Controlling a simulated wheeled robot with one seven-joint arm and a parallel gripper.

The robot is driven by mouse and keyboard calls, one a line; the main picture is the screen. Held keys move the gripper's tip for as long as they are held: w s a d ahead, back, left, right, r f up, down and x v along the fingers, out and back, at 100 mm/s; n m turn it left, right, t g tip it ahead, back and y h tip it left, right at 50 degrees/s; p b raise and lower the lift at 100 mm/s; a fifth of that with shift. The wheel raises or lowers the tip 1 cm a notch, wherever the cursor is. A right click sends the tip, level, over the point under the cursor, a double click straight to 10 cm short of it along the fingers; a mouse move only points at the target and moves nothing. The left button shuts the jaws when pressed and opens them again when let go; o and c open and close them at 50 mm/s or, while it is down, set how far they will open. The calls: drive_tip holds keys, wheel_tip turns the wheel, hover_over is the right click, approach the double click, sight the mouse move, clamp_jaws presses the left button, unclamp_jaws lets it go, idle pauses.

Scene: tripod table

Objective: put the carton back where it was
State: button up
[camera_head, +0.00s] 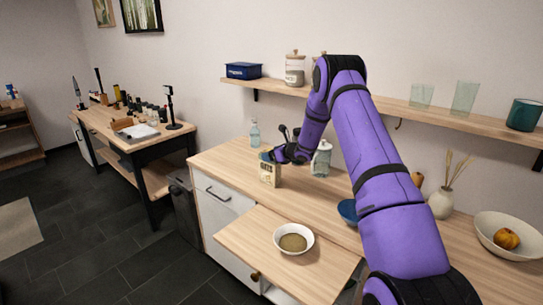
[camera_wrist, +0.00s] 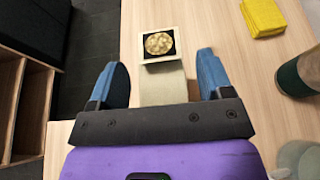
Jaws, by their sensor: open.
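The carton (camera_head: 269,175) is a small pale box with dark lettering that looks like "OATS". It stands upright on the wooden counter near its left end. In the wrist view the carton (camera_wrist: 159,43) shows its open square top with oats inside. My gripper (camera_head: 268,156) is at the top of the carton. In the wrist view my gripper (camera_wrist: 160,66) has its blue fingers wide apart, one on each side of the carton, with visible gaps. A white bowl (camera_head: 293,253) with oats in it sits on the pulled-out board.
A clear bottle (camera_head: 254,134) and a glass jar (camera_head: 321,160) stand near my gripper. A yellow cloth or sponge (camera_wrist: 263,17) lies at upper right in the wrist view. A blue bowl (camera_head: 348,211) is partly behind my arm. A wall shelf (camera_head: 394,105) runs above.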

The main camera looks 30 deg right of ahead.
drive_tip(key=v, duration=1.1)
drive_tip(key=s+a+r+n+g+y, duration=0.2)
drive_tip(key=s+a+r+n+g, duration=0.1)
drive_tip(key=s+a+r+n, duration=0.65)
drive_tip(key=s+a+r+n+g+y, duration=0.1)
drive_tip(key=s+a+r+n+g, duration=0.2)
drive_tip(key=s+a+r+n, duration=0.7)
drive_tip(key=s+a+r+n+g+h, duration=0.1)
drive_tip(key=s+a+r+n, duration=0.1)
drive_tip(key=s+a+r, duration=0.3)
drive_tip(key=s+a+r+n+g+h, duration=0.1)
drive_tip(key=s+a+r+n, duration=0.25)
drive_tip(key=s, duration=0.35)
drive_tip(key=s+d+n+h, duration=0.1)
drive_tip(key=s+n+h, duration=0.4)
drive_tip(key=s, duration=1.1)
drive_tip(key=shift+d+n+t+h, duration=0.3)
drive_tip(key=shift+d+n, duration=0.05)
drive_tip(key=shift+n, duration=0.65)
drive_tip(key=shift+f, duration=0.15)
